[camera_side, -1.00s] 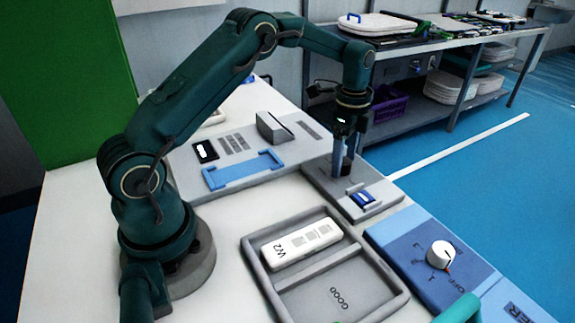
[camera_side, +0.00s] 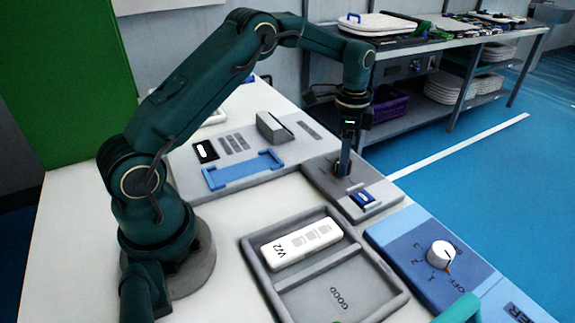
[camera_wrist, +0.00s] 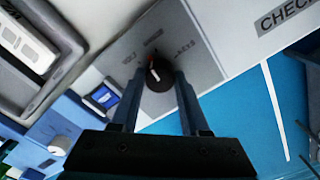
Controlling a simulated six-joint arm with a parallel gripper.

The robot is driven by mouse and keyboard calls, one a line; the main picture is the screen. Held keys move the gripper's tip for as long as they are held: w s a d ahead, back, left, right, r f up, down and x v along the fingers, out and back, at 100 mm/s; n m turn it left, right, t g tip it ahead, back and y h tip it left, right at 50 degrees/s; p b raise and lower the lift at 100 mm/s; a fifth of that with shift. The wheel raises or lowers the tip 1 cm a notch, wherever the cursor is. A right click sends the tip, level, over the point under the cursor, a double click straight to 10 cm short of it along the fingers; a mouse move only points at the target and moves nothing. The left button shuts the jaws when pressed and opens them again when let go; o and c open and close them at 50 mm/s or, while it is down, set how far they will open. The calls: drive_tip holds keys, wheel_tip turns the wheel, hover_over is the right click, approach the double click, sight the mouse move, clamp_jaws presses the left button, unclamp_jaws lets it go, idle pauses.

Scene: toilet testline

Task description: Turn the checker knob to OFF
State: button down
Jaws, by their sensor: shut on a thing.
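The checker knob (camera_wrist: 160,79) is black with a red and white pointer, on a grey panel, in the wrist view. My gripper (camera_wrist: 160,82) is shut on the knob, one finger on each side. In the side view my gripper (camera_side: 343,168) points straight down at the grey panel (camera_side: 322,184), and its fingers mostly hide the knob there.
A blue display (camera_side: 362,199) sits beside the knob. A blue panel with a white knob (camera_side: 440,254) lies to the front right. A grey tray (camera_side: 350,262) holds a white W2 unit (camera_side: 301,243). A grey block (camera_side: 274,127) and a blue cradle (camera_side: 243,170) stand behind.

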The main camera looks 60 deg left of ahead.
drive_tip(key=n, duration=0.4)
drive_tip(key=shift+n, duration=0.3)
drive_tip(key=n, duration=0.4)
drive_tip(key=shift+n, duration=0.3)
drive_tip(key=n, duration=0.4)
drive_tip(key=shift+r+n, duration=0.1)
drive_tip(key=shift+n, duration=2)
drive_tip(key=shift+c, duration=2)
unclamp_jaws()
